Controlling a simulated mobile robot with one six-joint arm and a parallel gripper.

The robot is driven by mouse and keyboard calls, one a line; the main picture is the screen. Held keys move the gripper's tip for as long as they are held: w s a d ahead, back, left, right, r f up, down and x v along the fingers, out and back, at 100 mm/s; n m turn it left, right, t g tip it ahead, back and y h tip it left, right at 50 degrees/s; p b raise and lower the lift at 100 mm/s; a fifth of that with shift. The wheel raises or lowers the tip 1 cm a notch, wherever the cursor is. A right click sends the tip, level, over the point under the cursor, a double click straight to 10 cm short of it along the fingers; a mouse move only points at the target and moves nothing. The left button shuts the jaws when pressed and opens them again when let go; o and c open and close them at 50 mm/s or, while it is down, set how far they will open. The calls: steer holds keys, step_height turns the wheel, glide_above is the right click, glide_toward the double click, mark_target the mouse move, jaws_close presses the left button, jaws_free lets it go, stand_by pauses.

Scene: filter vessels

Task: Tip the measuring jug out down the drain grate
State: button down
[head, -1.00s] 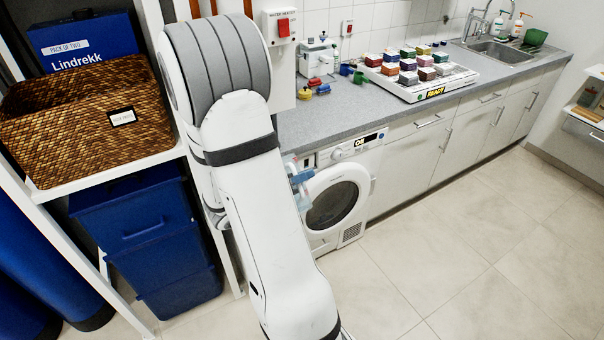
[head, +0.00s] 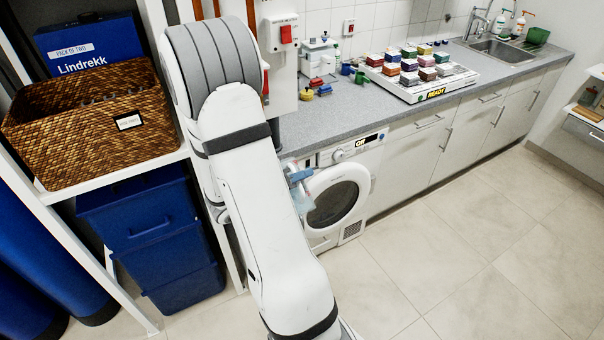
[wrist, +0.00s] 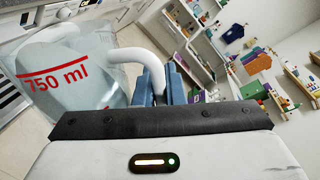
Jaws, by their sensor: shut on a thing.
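The measuring jug (wrist: 62,80) is clear, with a red "750 ml" mark and a white handle (wrist: 132,58), at the left of the wrist view. My gripper (wrist: 158,84) has its blue fingers shut on the handle. In the head view the jug (head: 310,204) is a pale bluish shape in front of the washing machine door, partly behind my arm. My gripper's blue fingers (head: 298,175) show just above it. The jug's tilt and contents are hard to tell. No drain grate shows in either view.
The washing machine (head: 345,180) and grey counter (head: 350,122) stand behind the jug. A tray of coloured blocks (head: 412,92) and a sink (head: 500,50) are farther along. Shelving with a wicker basket (head: 85,135) and blue bins (head: 150,235) is at left. The tiled floor (head: 470,255) is clear at right.

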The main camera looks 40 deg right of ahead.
mark_target(295, 163)
steer(key=shift+w+d+r+n+g+p, duration=0.1)
steer(key=shift+w+r+n+g+p, duration=0.15)
steer(key=shift+n+p, duration=0.35)
steer(key=shift+w+d+r+n+g+p, duration=0.1)
steer(key=shift+w+n+p, duration=0.25)
steer(key=shift+p, duration=0.5)
steer(key=shift+w+d+r+n+g+p, duration=0.1)
steer(key=shift+w+r+n+g+p, duration=0.2)
steer(key=shift+p, duration=0.45)
steer(key=shift+w+t+y, duration=0.15)
steer(key=shift+t+y, duration=0.1)
steer(key=shift+y, duration=0.05)
steer(key=shift+w+d+r+n+p, duration=0.1)
steer(key=shift+w+r+n+p, duration=0.05)
steer(key=shift+w+n+p, duration=0.45)
steer(key=shift+w+d+r+n+g, duration=0.15)
steer(key=shift+w+n+g, duration=0.15)
steer(key=shift+w+n, duration=0.25)
steer(key=shift+w+d+r+n+g, duration=0.15)
steer(key=shift+w+n+g, duration=0.15)
steer(key=shift+w+n, duration=0.25)
steer(key=shift+w+d+r+n+g, duration=0.2)
steer(key=shift+w+r+n, duration=0.2)
steer(key=shift+w+n, duration=0.3)
steer(key=shift+w+d+r+n+g, duration=0.1)
steer(key=shift+w+r+n+g, duration=0.1)
steer(key=shift+w+r+n, duration=0.4)
steer(key=shift+w+f, duration=0.15)
steer(key=shift+w, duration=0.1)
